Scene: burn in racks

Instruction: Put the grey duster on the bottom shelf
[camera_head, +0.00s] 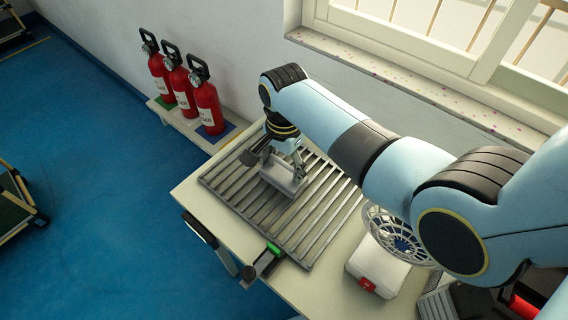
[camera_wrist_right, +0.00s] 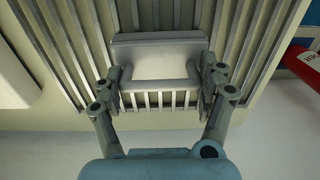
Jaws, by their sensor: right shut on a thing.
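The grey duster (camera_head: 283,180) is a pale grey block with a raised loop handle. It is at the slatted grey rack (camera_head: 318,235) on the cream table; I cannot tell whether it touches the slats. My right gripper (camera_head: 284,163) comes down over it from above and is shut on it. In the right wrist view the duster (camera_wrist_right: 155,55) is between the two fingers of the gripper (camera_wrist_right: 164,88), with its handle toward me. My left gripper is not in view. I cannot make out which surface is the bottom shelf.
Three red fire extinguishers (camera_head: 207,107) stand on a low ledge by the wall. A white box with a red latch (camera_head: 378,268) and a clear round fan-like guard (camera_head: 392,232) are right of the rack. A green-and-black item (camera_head: 262,264) is at the table's front edge.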

